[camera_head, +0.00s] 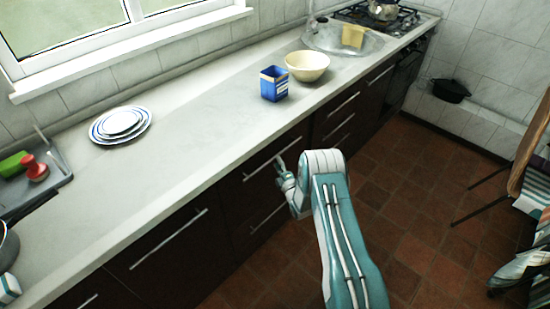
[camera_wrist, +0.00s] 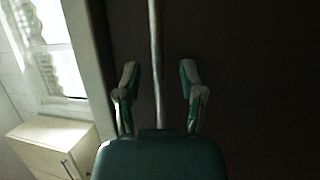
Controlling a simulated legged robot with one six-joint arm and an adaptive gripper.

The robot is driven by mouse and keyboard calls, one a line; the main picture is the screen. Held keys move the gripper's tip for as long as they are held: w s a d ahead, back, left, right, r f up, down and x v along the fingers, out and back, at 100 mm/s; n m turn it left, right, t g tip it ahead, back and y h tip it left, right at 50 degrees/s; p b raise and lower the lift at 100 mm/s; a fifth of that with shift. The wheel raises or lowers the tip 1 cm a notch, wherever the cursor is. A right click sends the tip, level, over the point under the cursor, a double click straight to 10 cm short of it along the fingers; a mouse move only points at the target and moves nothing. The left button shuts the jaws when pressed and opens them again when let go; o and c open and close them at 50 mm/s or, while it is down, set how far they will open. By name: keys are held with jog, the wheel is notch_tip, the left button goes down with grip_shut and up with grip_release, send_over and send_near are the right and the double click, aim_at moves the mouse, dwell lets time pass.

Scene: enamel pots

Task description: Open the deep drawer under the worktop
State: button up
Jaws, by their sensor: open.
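My gripper (camera_head: 284,175) is in front of the dark drawer fronts under the worktop (camera_head: 205,130). A long bar handle (camera_head: 262,165) is on the upper front, close beside the gripper, and another handle (camera_head: 266,217) is on the front below. In the wrist view, my gripper (camera_wrist: 159,73) is open, its two fingers apart. A metal bar handle (camera_wrist: 154,35) runs upright in the picture between them, against a dark front (camera_wrist: 250,80). I cannot tell whether the bar is within the fingers' depth or beyond them. The drawer fronts look closed.
Plates (camera_head: 120,123), a blue box (camera_head: 273,83) and a cream bowl (camera_head: 307,66) stand on the worktop. A tray (camera_head: 50,180) is at the left. The tiled floor (camera_head: 400,210) is clear beside my arm. A chair-like frame (camera_head: 485,190) stands at the right.

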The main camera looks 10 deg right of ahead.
jog(key=shift+x, duration=1.7)
jog(key=shift+s, duration=0.1)
grip_shut()
